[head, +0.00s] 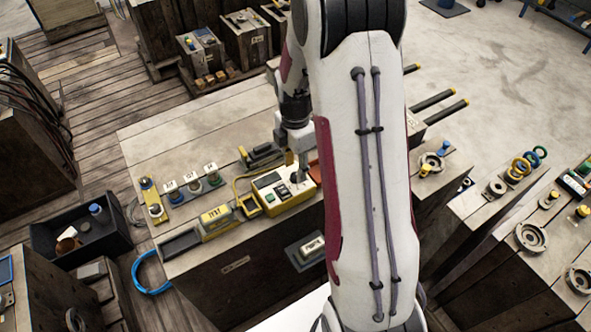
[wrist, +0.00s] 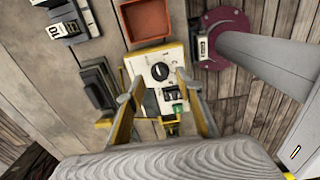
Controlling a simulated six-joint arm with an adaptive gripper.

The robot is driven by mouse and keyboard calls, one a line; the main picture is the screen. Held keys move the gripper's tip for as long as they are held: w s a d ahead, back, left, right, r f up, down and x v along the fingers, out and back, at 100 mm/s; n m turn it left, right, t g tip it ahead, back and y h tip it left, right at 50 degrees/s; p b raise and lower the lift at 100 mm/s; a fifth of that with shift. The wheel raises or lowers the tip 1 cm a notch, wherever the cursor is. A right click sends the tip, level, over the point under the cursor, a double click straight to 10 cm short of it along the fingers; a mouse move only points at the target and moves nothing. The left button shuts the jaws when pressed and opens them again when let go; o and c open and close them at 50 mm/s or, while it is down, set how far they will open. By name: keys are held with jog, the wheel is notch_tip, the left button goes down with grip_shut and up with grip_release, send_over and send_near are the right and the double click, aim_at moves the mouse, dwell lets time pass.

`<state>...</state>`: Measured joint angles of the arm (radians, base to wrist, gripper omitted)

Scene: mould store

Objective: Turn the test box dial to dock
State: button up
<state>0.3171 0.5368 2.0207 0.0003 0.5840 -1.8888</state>
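The test box (head: 270,203) is a yellow case with a pale top panel, on the wooden bench in the head view. The wrist view shows the test box (wrist: 147,64) with its round black dial (wrist: 160,71) near the middle of the panel. The dial's markings are too small to read. Dark switches and a green part lie below the dial in the wrist view. My gripper (wrist: 157,84) is open above the box, its two fingers on either side of the panel with nothing between them. In the head view my arm hides part of the box and the fingertips.
An orange-red tray (wrist: 147,20) lies beside the box. A dark clamp-like block (wrist: 98,85) stands to its left in the wrist view. Several labelled weights (head: 192,182) and a yellow meter (head: 215,217) stand left of the box. A dark bin (head: 92,240) is left of the bench.

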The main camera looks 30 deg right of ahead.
jog(key=shift+f, duration=1.05)
grip_shut()
